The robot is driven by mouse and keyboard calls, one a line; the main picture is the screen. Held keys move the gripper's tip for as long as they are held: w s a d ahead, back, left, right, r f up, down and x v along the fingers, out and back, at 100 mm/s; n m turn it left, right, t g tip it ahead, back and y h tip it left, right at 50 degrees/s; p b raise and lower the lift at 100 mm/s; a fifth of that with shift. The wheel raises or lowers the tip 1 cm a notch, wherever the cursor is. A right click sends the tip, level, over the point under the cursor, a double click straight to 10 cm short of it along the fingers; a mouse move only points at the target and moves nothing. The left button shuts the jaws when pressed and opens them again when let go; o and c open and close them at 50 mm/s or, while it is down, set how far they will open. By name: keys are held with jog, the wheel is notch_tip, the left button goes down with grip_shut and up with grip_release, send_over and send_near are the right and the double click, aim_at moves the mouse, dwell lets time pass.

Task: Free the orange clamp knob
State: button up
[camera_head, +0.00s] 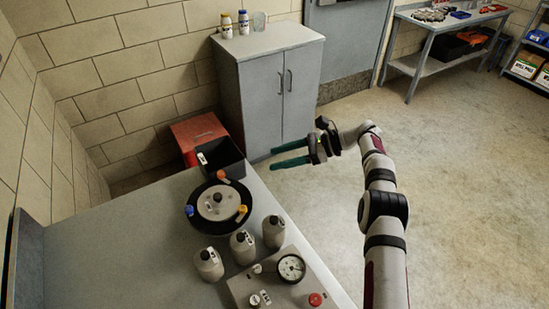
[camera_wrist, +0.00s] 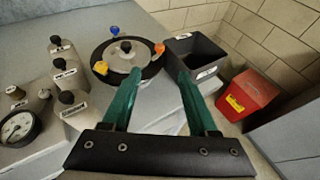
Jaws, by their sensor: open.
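The orange clamp knob (camera_head: 221,174) sits on the far rim of a round grey lid (camera_head: 217,201) with a black ring, on the bench. In the wrist view the orange knob (camera_wrist: 159,48) is at the lid's right edge, just beyond the fingertips in the picture. A blue knob (camera_head: 189,210) and a yellow knob (camera_head: 241,211) sit elsewhere on the rim. My gripper (camera_head: 272,158) has two teal fingers, spread open and empty. It hangs to the right of the lid, past the bench edge in the head view, apart from the knob.
A black open bin (camera_head: 219,159) stands just behind the lid, with a red bin (camera_head: 195,135) beyond. Several grey bottles (camera_head: 243,246) and a gauge panel (camera_head: 291,268) occupy the bench in front. A grey cabinet (camera_head: 268,90) stands behind my gripper.

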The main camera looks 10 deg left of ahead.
jog(key=shift+a, duration=0.1)
jog(key=s+a+r+m+t+y, duration=0.2)
jog(key=a+r+t+y, duration=0.1)
jog(key=a+r, duration=0.25)
jog(key=m+t+h, duration=0.5)
jog(key=m+t, duration=0.2)
send_near(221, 174)
jog(key=x, duration=0.7)
jog(key=shift+w+a+f, duration=0.15)
jog(key=shift+w+a, duration=0.1)
jog(key=shift+w, duration=0.05)
grip_shut()
